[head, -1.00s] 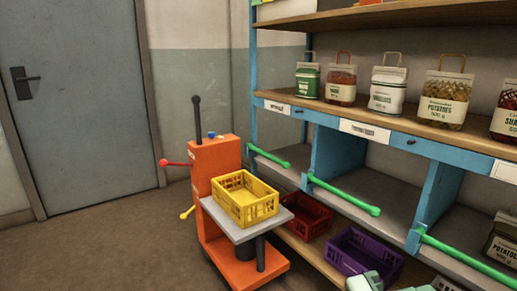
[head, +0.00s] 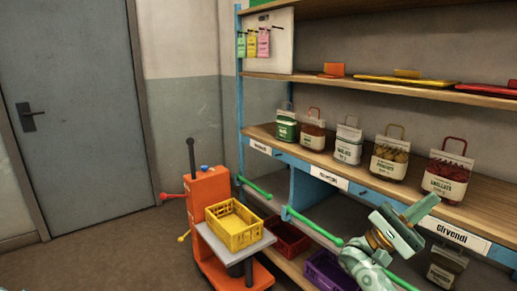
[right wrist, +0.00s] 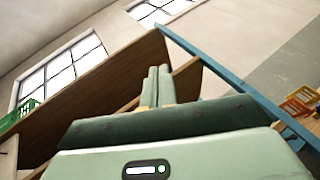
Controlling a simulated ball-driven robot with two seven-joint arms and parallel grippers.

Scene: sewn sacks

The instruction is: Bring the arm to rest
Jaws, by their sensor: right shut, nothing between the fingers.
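My right arm, pale green, rises at the lower right of the head view. Its gripper (head: 422,207) is in front of the shelf rack, by the label "Girvendi". In the right wrist view the two fingers (right wrist: 158,84) lie side by side, shut, with nothing between them. My left gripper is not in view.
The blue rack's wooden shelf (head: 480,212) bears several sacks, such as the red-handled one (head: 447,178). Green bars (head: 313,226) stick out below. An orange trolley (head: 208,190) carries a yellow crate (head: 233,226). Red (head: 287,240) and purple (head: 328,272) crates sit low. Floor by the door is clear.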

